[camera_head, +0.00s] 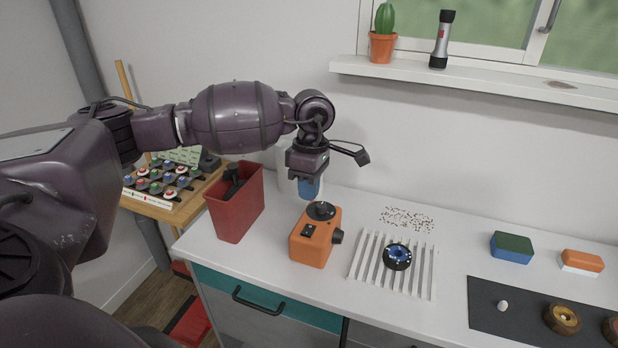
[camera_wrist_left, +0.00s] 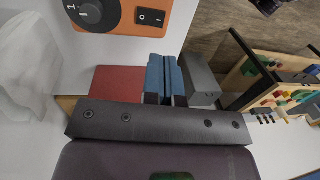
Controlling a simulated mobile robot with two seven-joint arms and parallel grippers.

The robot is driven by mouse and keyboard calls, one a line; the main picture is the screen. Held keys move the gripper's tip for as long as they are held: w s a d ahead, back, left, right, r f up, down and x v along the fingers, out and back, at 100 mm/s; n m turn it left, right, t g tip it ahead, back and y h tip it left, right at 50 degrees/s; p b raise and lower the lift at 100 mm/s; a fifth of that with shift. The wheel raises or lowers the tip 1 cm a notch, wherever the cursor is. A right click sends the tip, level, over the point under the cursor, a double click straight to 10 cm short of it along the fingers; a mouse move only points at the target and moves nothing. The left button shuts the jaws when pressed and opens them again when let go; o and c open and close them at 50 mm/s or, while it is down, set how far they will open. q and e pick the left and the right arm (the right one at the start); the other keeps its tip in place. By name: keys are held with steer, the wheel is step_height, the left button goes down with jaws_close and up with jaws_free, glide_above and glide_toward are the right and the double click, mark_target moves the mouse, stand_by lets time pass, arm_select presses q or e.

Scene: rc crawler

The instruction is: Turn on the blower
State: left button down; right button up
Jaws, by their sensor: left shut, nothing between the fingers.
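The blower is most likely the orange box (camera_head: 312,245) on the white counter; it has a black round dial (camera_head: 321,210) on top and a black rocker switch (camera_head: 308,230) on its sloped face. In the left wrist view the orange box (camera_wrist_left: 170,18) is at the top edge, partly cut off, with the dial (camera_wrist_left: 92,14) and switch (camera_wrist_left: 151,17) showing. My left gripper (camera_head: 309,190) points down, just behind and above the box, apart from it. Its blue fingers are shut and empty, and also show in the left wrist view (camera_wrist_left: 163,75). My right gripper is not seen.
A red bin (camera_head: 233,208) with black items stands left of the box. A white slatted grate (camera_head: 366,262) with a black-and-blue round part (camera_head: 397,257) lies to the right, brown bits (camera_head: 407,218) behind it. A dark mat (camera_head: 488,318) lies farther right. A wall is behind.

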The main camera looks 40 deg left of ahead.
mark_target(306, 233)
arm_select(q)
steer(key=f, duration=0.6)
steer(key=s+f, duration=0.1)
steer(key=f, duration=0.2)
steer(key=shift+d, duration=0.15)
steer(key=shift+f, duration=0.15)
steer(key=shift+s+f, duration=0.15)
steer(key=shift+f, duration=0.15)
steer(key=shift+r, duration=0.1)
